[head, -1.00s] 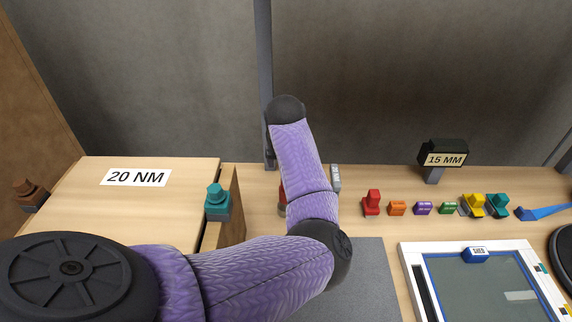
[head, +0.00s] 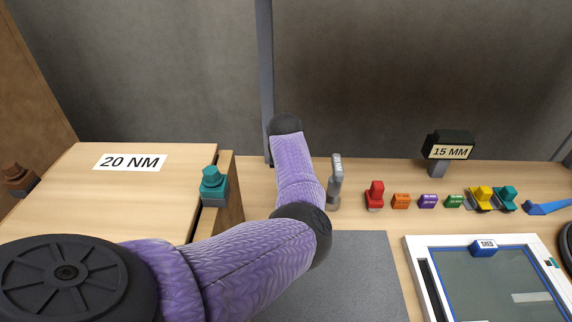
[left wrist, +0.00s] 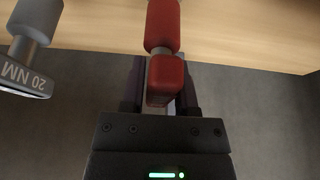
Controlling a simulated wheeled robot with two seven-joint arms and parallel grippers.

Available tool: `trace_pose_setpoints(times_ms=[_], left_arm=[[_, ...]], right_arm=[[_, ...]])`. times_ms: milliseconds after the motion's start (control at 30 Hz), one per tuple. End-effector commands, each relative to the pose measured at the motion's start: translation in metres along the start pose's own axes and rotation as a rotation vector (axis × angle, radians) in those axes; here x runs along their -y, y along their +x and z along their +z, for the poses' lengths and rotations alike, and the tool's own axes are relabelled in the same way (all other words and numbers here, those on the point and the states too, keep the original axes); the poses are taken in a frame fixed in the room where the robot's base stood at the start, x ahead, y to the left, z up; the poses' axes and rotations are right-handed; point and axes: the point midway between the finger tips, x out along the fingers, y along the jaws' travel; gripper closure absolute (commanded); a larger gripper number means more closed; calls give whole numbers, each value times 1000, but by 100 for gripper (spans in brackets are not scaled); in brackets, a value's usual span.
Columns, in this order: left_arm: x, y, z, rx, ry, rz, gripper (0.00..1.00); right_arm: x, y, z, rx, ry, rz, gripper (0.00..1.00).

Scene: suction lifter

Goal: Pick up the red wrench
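The red wrench (left wrist: 164,28) shows in the left wrist view, running from the top edge down to a block-like red end between my left fingers. My left gripper (left wrist: 163,82) has one finger on each side of that end. The fingers stand apart, and I cannot make out firm contact. In the head view my purple left arm covers this gripper and the red wrench. My right gripper is not in view.
A grey 20 NM wrench (left wrist: 35,45) stands beside the red one and also shows in the head view (head: 335,182). Small coloured parts line the bench to the right, behind a framed tray (head: 429,283).

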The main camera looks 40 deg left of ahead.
Motion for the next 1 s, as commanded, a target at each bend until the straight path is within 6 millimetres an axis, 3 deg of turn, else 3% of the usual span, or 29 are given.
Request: trace_pose_setpoints(times_ms=[33,133,567,800,1000], left_arm=[[0,0,0,0,0,0,81],[0,0,0,0,0,0,100],[0,-4,-2,-2,0,0,100],[0,-61,-26,-6,-1,1,100],[0,-91,-38,-3,-1,0,100]], right_arm=[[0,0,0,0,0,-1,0],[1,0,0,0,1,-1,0],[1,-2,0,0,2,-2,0],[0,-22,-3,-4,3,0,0],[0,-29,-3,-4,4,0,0]])
